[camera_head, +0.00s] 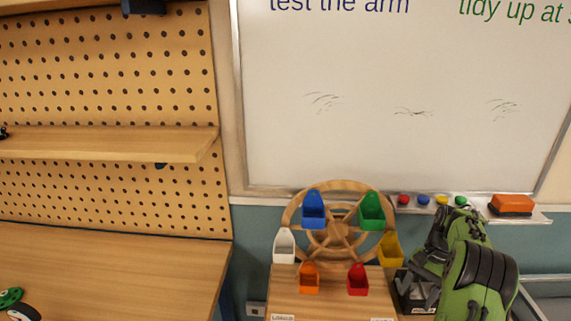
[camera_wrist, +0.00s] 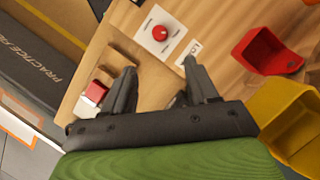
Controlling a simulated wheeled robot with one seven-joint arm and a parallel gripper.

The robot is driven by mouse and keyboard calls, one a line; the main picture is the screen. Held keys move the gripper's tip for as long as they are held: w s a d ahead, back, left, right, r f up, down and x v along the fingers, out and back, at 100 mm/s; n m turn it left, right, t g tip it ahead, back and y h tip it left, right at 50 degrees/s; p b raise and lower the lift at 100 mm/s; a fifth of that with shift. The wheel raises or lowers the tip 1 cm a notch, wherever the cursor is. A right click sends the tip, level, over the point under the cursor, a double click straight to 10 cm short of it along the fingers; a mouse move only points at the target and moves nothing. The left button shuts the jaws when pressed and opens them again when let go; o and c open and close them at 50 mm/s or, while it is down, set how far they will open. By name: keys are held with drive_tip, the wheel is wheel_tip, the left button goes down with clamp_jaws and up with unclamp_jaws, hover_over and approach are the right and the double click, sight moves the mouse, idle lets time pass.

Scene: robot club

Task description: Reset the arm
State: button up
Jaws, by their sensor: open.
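My gripper (camera_wrist: 160,72) is open and empty in the wrist view, its two dark fingers apart over a wooden board (camera_wrist: 215,25). A red knob (camera_wrist: 160,33) on a white plate lies just beyond the fingertips. A red block-like button (camera_wrist: 96,92) on a white base is to the left of the left finger. In the head view my green arm reaches in at the lower right, beside a wooden wheel (camera_head: 335,231) with several coloured bins; the dark gripper there is partly hidden by the arm.
The wheel carries blue (camera_head: 313,210), green (camera_head: 371,211), white (camera_head: 284,246), yellow (camera_head: 390,250), orange (camera_head: 309,279) and red (camera_head: 357,281) bins. The red and yellow bins are close right of my gripper. A whiteboard (camera_head: 400,150) stands behind; a wooden bench (camera_head: 110,265) is left.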

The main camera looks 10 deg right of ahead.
drive_tip(key=s+a+r+n+t+h, duration=0.25)
drive_tip(key=a+r+n, duration=0.35)
drive_tip(key=a+r, duration=1.15)
drive_tip(key=s+a+n+t, duration=0.2)
drive_tip(key=s+a, duration=0.3)
drive_tip(key=s, duration=0.3)
drive_tip(key=s+a+n+t+h, duration=0.1)
drive_tip(key=s+a+n+t, duration=0.2)
drive_tip(key=s+a, duration=0.3)
drive_tip(key=shift+s+a+n, duration=0.15)
drive_tip(key=shift+s+n, duration=0.35)
drive_tip(key=shift+s, duration=0.75)
